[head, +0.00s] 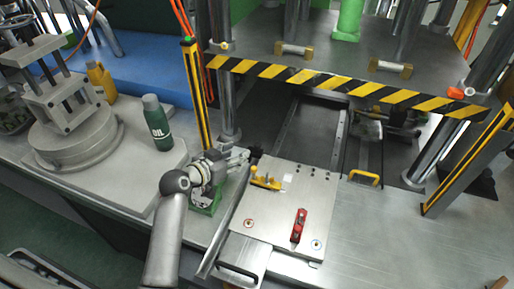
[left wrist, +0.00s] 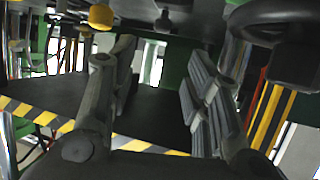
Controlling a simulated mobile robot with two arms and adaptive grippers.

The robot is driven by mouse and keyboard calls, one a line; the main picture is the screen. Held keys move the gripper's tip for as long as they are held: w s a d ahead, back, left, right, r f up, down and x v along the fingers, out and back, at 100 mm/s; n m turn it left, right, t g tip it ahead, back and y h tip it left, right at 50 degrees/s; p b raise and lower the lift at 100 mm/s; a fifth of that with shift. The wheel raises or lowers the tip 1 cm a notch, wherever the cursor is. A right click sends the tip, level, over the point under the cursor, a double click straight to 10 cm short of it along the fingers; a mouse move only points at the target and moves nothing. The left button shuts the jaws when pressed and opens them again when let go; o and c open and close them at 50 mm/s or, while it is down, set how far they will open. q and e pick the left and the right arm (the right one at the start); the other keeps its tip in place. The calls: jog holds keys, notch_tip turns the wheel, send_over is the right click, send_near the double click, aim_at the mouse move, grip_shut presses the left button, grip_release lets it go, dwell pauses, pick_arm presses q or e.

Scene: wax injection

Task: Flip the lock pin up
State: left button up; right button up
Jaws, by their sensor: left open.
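A metal mold plate (head: 275,205) lies on the bench and carries a yellow latch-like piece (head: 265,180) near its upper left edge and a red piece (head: 299,226) near its lower right. I cannot tell for certain which part is the lock pin. My left gripper (head: 244,157) is beside the plate's upper left corner, near a small black knob (head: 255,152). In the left wrist view its two fingers (left wrist: 160,60) stand apart with nothing between them. A yellow knob (left wrist: 101,16) shows beyond the left finger. My right gripper is out of view.
A striped yellow-black bar (head: 340,88) crosses the press behind the plate. A striped upright post (head: 195,95) stands behind my left arm. A green oil bottle (head: 157,122) stands left of it. The bench right of the plate (head: 375,225) is clear.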

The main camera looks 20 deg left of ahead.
aim_at(257, 145)
pick_arm(q)
jog(key=shift+f+p+x, duration=0.1)
jog(key=shift+p+x, duration=0.25)
jog(key=shift+x, duration=2.6)
jog(key=shift+f+p+x, duration=0.15)
jog(key=shift+p+x, duration=0.2)
jog(key=shift+x, duration=2.6)
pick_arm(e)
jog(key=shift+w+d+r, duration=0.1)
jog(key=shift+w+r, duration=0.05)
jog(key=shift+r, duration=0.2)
pick_arm(q)
jog(key=shift+a, duration=0.15)
grip_shut()
